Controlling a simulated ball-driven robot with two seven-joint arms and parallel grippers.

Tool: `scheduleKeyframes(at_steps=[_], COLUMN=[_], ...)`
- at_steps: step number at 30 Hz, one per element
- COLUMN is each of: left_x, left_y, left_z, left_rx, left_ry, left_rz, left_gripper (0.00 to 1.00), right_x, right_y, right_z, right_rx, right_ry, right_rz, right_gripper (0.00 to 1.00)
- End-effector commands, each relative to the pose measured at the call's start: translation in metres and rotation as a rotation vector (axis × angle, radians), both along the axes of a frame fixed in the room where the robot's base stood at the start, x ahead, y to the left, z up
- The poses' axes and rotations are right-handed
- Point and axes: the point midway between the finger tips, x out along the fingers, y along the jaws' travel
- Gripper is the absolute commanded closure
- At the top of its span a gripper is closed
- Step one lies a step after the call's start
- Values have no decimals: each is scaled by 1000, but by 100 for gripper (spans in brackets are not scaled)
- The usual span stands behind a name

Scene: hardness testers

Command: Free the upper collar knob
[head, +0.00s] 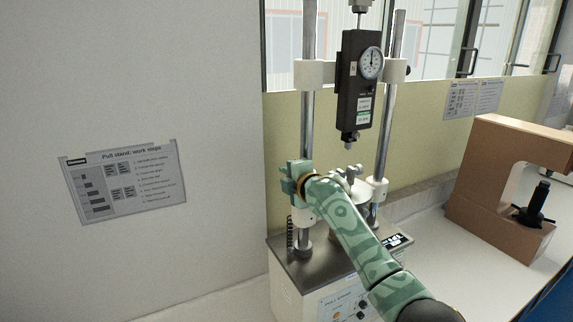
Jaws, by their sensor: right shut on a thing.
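The test stand has two steel columns; the left column (307,125) runs down behind my right gripper. My right gripper (290,178), green, is at this column, well below the white crosshead. It is shut on what seems to be the upper collar knob, which my fingers and wrist hide. A white collar part (302,216) shows on the column just below my gripper. My left gripper is not in view.
A black force gauge (357,85) with a round dial hangs from the white crosshead (314,74), above and right of my right gripper. A brown tester (490,190) stands on the pale bench at right. A grey work-steps sheet (125,180) is on the left wall.

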Motion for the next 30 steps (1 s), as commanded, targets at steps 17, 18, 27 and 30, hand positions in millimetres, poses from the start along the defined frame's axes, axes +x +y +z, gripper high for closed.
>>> scheduleKeyframes(at_steps=[17, 18, 27, 30], left_x=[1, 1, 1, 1], left_y=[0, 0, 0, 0], left_z=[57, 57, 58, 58], left_rx=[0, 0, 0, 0], left_ry=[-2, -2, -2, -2], left_rz=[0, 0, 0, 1], left_gripper=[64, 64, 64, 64], right_x=[-2, -2, -3, -3], right_y=[-1, -1, -1, -2], right_z=[-4, -4, -6, -6], right_rx=[-144, -149, -169, -169], right_ry=[344, 357, 405, 406], right_rz=[-1, -1, 0, 0], right_gripper=[100, 100, 100, 100])
